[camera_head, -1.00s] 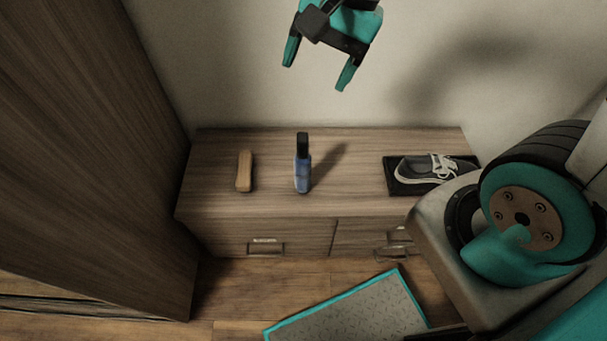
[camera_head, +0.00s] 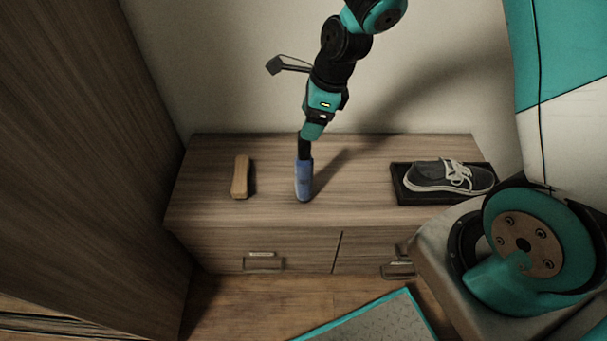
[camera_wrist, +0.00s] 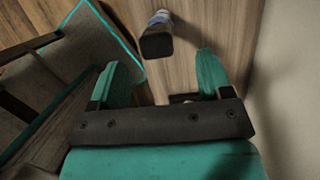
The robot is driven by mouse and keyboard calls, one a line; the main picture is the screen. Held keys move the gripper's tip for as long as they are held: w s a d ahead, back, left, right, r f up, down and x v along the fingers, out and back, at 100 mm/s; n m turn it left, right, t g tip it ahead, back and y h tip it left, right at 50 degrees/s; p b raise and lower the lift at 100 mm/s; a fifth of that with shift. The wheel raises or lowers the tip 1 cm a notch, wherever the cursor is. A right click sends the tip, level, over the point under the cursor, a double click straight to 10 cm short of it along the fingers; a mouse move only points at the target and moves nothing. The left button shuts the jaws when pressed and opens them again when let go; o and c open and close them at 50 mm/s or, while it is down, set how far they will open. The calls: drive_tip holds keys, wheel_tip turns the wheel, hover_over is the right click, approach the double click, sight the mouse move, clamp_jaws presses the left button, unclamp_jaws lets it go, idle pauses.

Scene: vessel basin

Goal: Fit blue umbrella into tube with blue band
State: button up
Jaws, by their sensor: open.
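A blue umbrella (camera_head: 303,180) with a black handle stands upright on the wooden cabinet in the head view. In the wrist view its dark handle end (camera_wrist: 157,42) shows just beyond the fingertips, with a little of the blue body behind it. My gripper (camera_head: 312,132) is close to the top of the handle in the head view, overlapping it there. In the wrist view my gripper (camera_wrist: 158,62) has its two teal fingers wide apart with nothing between them. I see no tube with a blue band in either view.
The cabinet top (camera_head: 350,205) has free room around the umbrella. A tan oblong object (camera_head: 241,177) lies to its left. A dark sneaker (camera_head: 450,176) sits on a black tray (camera_head: 408,196) at right. A tall wooden panel (camera_head: 85,150) borders the left; a wall is behind.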

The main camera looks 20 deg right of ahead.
sight(301, 143)
drive_tip(key=x, duration=0.3)
drive_tip(key=b+x, duration=0.1)
drive_tip(key=x, duration=0.3)
drive_tip(key=shift+s+a+f, duration=0.1)
drive_tip(key=shift+s+f, duration=0.05)
drive_tip(key=shift+f, duration=0.1)
drive_tip(key=c, duration=1.2)
clamp_jaws()
drive_tip(key=shift+r, duration=0.15)
